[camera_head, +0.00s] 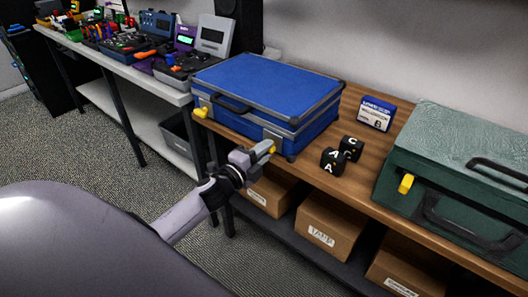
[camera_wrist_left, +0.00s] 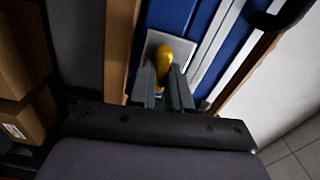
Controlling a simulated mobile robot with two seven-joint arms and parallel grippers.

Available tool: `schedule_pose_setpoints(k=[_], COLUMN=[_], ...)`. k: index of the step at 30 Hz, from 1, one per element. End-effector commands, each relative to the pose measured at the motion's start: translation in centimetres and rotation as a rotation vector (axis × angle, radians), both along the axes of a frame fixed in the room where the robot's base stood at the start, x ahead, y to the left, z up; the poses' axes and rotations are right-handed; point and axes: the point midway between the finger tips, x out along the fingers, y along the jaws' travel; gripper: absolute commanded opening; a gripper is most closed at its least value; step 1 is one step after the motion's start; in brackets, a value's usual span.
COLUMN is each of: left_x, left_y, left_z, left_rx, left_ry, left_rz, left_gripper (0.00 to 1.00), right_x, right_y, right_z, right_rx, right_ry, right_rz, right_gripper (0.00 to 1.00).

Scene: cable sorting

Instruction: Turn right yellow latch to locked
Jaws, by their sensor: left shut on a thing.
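The blue case (camera_head: 262,84) lies closed on the wooden table, its front toward me. Its right yellow latch (camera_head: 272,149) shows just past the fingertips of my left gripper (camera_head: 261,152). In the left wrist view the yellow latch (camera_wrist_left: 167,54) stands out from a light metal plate (camera_wrist_left: 152,43), and the fingers of my left gripper (camera_wrist_left: 163,78) are closed on its two sides. The part between the fingers is partly hidden. The left yellow latch (camera_head: 201,113) is free, at the case's front left corner. My right gripper is not in view.
A black handle (camera_head: 230,103) sits between the two latches. Black lettered cubes (camera_head: 333,160) and a small blue-and-white box (camera_head: 376,113) stand right of the case. A green case (camera_head: 462,160) is further right. Cardboard boxes (camera_head: 329,227) fill the shelf below.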

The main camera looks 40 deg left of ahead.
Motion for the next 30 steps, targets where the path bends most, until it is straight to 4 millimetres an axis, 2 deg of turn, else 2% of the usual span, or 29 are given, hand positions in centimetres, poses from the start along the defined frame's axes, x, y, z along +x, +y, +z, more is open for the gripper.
schedule_pose_setpoints(k=[9, 24, 25, 26, 27, 30], left_x=[-0.04, -0.04, -0.04, -0.04, -0.04, -0.03], left_y=[-0.12, -0.12, -0.12, -0.12, -0.11, -0.08], left_z=[-0.11, -0.13, -0.13, -0.13, -0.13, -0.11], left_rx=[0.101, 0.117, 0.117, 0.116, 0.116, 0.115], left_ry=[-0.007, -0.008, -0.008, -0.008, -0.008, -0.008], left_rz=[-0.003, -0.003, -0.003, -0.003, -0.003, -0.002], left_gripper=[0.00, 0.00, 0.27, 0.36, 0.43, 0.43], right_x=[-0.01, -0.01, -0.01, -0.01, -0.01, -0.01], right_y=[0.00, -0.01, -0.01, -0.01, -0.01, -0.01], right_z=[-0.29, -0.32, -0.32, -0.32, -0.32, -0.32], right_rx=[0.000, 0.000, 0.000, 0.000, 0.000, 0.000], right_ry=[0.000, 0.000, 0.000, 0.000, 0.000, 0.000], right_rz=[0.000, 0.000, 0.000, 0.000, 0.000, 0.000], right_gripper=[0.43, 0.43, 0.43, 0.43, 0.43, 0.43])
